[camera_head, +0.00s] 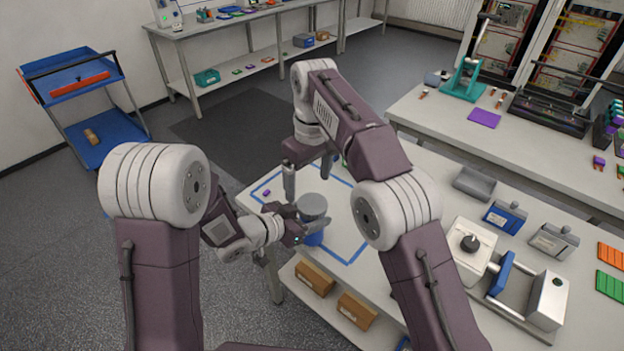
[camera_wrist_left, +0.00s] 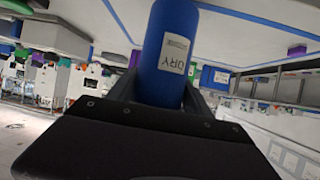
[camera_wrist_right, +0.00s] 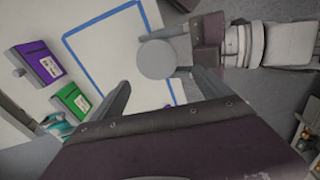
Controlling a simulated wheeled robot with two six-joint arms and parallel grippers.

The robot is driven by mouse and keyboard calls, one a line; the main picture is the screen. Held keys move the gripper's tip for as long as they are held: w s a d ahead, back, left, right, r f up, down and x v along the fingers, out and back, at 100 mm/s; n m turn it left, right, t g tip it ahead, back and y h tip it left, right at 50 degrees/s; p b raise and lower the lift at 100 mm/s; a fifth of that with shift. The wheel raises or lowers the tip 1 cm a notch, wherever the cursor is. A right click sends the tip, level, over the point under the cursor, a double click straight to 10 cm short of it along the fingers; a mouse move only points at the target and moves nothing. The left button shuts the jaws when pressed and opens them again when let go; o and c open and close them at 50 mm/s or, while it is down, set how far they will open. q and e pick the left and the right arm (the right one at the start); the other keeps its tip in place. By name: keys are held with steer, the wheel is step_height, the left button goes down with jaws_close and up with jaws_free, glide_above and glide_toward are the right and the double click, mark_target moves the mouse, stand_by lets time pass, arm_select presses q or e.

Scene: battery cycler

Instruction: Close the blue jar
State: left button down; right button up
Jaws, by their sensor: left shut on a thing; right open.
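The blue jar (camera_head: 314,239) stands upright near the left edge of the table, with a grey round lid (camera_head: 313,206) at its top. Whether the lid is screwed tight cannot be told. My left gripper (camera_head: 297,232) is shut on the jar's side. In the left wrist view the jar (camera_wrist_left: 170,50) sits between the fingers with its "DRY" label showing; its top is out of frame. My right gripper (camera_head: 307,188) is open and points down above the lid. In the right wrist view the grey lid (camera_wrist_right: 157,60) shows from above, just beyond the spread fingers.
Blue tape (camera_head: 352,262) outlines an area on the white table around the jar. A small purple piece (camera_head: 266,193) lies near the corner. A grey tray (camera_head: 474,184) and a white machine (camera_head: 466,254) stand to the right. A purple box (camera_wrist_right: 40,64) and green box (camera_wrist_right: 75,101) lie nearby.

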mark_target(312, 203)
steer(key=n, duration=0.3)
steer(key=r+n, duration=0.1)
steer(key=n, duration=0.2)
steer(key=shift+d+n, duration=0.1)
steer(key=shift+n, duration=0.2)
steer(key=n, duration=0.3)
steer(key=shift+r+n, duration=0.2)
steer(key=shift+n, duration=0.1)
steer(key=n, duration=0.5)
steer(key=shift+s+d+r, duration=0.2)
steer(key=shift+r, duration=0.15)
steer(key=n, duration=0.4)
steer(key=shift+s+d+r+h, duration=0.15)
steer(key=shift+r+h, duration=0.1)
steer(key=shift+h, duration=0.05)
steer(key=shift+f, duration=0.1)
steer(key=shift+f, duration=3.95)
